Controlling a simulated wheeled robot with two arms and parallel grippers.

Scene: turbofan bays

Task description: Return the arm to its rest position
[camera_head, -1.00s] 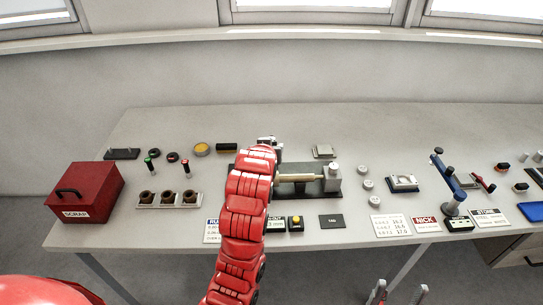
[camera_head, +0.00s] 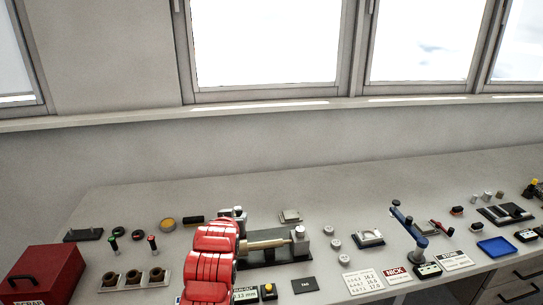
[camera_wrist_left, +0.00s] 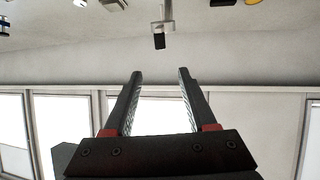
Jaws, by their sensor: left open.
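My left arm (camera_head: 209,262) is red and reaches up from the bottom of the head view over the middle of the bench. Its end lies beside the left end of a dark fixture (camera_head: 273,256) that bears a brass-coloured rod (camera_head: 265,244). My left gripper's fingers are not clear in the head view. In the left wrist view my left gripper (camera_wrist_left: 160,75) is open, with nothing between its two dark fingers. It faces the wall and windows, and the bench appears at the top of that picture. My right gripper is not in view.
The red scrap box (camera_head: 45,275) stands at the left. A holder with brown cups (camera_head: 134,279) lies between it and my arm. A blue upright tool (camera_head: 408,230) and a blue tray (camera_head: 496,247) are to the right. The wall and windows (camera_head: 266,45) rise behind the bench.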

